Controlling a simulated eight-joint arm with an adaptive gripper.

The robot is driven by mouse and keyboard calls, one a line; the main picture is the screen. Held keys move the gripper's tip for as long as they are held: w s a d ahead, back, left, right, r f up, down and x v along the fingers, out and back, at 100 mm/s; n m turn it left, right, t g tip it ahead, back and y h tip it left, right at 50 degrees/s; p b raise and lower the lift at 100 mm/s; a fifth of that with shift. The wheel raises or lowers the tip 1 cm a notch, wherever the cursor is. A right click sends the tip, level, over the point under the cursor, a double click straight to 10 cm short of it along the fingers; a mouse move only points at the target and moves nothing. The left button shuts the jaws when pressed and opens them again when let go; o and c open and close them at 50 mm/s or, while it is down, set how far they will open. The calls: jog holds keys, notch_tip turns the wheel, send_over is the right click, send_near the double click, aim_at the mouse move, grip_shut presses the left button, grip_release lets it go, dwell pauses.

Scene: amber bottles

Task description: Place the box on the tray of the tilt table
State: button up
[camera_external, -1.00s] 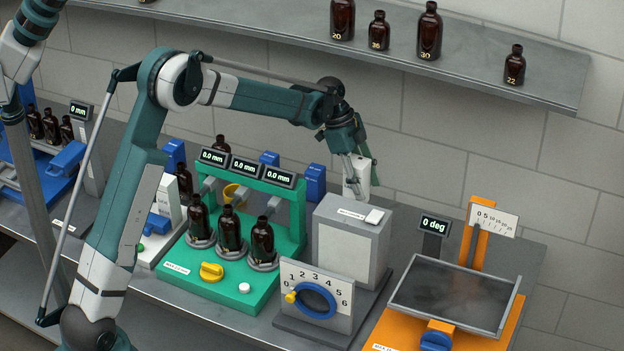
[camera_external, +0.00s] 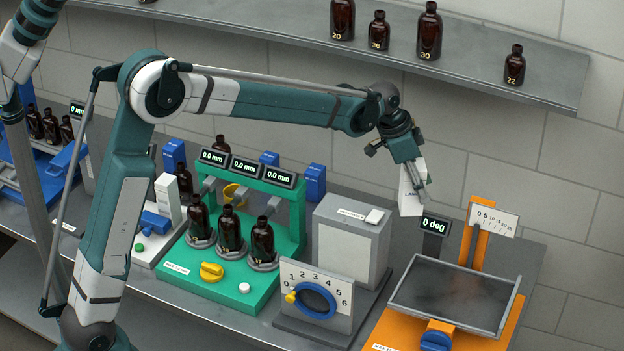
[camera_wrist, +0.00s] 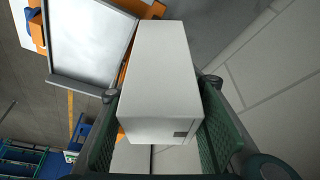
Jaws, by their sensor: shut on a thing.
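A white box (camera_external: 411,191) with printed lettering hangs tilted in my gripper (camera_external: 417,181), in the air behind and to the left of the tilt table. In the wrist view the box (camera_wrist: 160,80) fills the middle, between the two green fingers of my gripper (camera_wrist: 158,140). The tilt table has an orange base (camera_external: 386,330) and a grey tray (camera_external: 455,323) with a raised rim. The tray is empty and its display (camera_external: 434,226) reads 0 deg. The tray (camera_wrist: 92,48) also shows at the upper left of the wrist view, beyond the box.
A grey cabinet (camera_external: 345,250) with a blue-ringed dial (camera_external: 317,300) stands left of the tilt table. A green station (camera_external: 215,290) with several amber bottles is further left. An angle scale plate (camera_external: 493,219) rises behind the tray. A shelf (camera_external: 470,70) with bottles runs above.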

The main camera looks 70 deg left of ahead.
jog(key=s+d+f+b, duration=0.2)
jog(key=d+f, duration=0.1)
jog(key=d, duration=0.4)
jog(key=s+d+f+b, duration=0.1)
jog(key=s+d+f, duration=0.15)
jog(key=d, duration=0.35)
notch_tip(320, 180, up, 3)
jog(key=m+g+h+p, duration=0.1)
jog(key=m+h+p, duration=0.15)
jog(key=m, duration=0.35)
send_over(423, 307)
jog(key=shift+a+r+y+p, duration=0.1)
jog(key=shift+y+p, duration=0.25)
jog(key=shift+p, duration=0.1)
jog(key=shift+f, duration=2.95)
jog(key=shift+f, duration=2.1)
jog(key=shift+f, duration=0.15)
